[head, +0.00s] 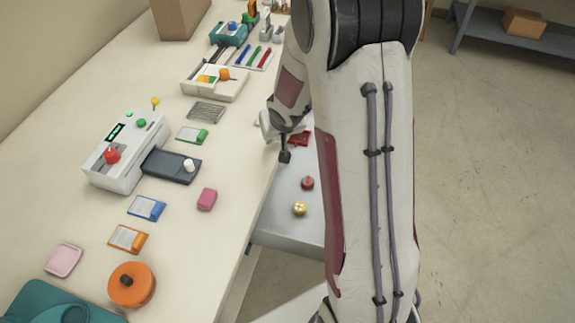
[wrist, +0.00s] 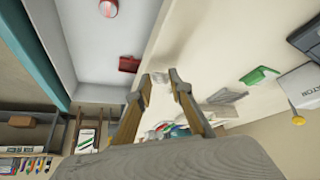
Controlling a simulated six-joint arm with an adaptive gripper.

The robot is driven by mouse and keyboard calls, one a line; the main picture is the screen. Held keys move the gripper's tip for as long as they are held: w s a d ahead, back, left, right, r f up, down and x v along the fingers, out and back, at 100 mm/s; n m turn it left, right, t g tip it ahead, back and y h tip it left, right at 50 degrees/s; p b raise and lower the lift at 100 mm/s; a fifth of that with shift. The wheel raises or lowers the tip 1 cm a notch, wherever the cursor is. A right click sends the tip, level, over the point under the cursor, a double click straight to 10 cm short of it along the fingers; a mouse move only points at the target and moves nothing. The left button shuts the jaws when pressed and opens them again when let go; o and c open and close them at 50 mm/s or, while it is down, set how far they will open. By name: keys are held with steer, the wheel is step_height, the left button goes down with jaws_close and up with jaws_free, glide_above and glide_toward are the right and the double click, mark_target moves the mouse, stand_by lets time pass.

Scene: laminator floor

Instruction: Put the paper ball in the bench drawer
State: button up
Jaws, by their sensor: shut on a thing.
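My gripper (wrist: 160,77) has its two fingers around a small pale thing (wrist: 160,78), which I take to be the paper ball; its outline is hard to tell from the pale bench behind. In the head view my gripper (head: 284,155) is partly hidden by my arm, over the bench edge beside the drawer, and I cannot make out the ball there. The bench drawer (head: 278,228) is pulled out, its inside open to view. It also shows in the wrist view (wrist: 95,45), left of the fingers.
The drawer holds a red round thing (head: 307,183), a yellow knob-like thing (head: 300,209) and a red block (head: 299,139). On the bench (head: 185,260) are a pink block (head: 207,199), a white machine (head: 125,150), an orange disc (head: 131,285) and trays. A shelf (head: 500,35) stands back right.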

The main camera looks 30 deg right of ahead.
steer(key=shift+s+a, duration=0.15)
steer(key=shift+s, duration=0.15)
steer(key=shift+s+a+f+n+y, duration=0.15)
steer(key=shift+s+a+n, duration=0.25)
steer(key=shift+s+a, duration=0.7)
steer(key=shift+s+a+n+y, duration=0.25)
steer(key=shift+s+a+n, duration=0.2)
steer(key=shift+s, duration=1.2)
steer(key=shift+s+a+f+n+y, duration=0.1)
steer(key=shift+s+a+n+y, duration=0.2)
steer(key=shift+s+a, duration=0.8)
steer(key=shift+s+d+r, duration=0.1)
steer(key=shift+s+d, duration=0.3)
steer(key=shift+s, duration=0.25)
steer(key=shift+w+d+r+n, duration=0.35)
steer(key=shift+w+d+r, duration=0.65)
steer(key=shift+r, duration=0.15)
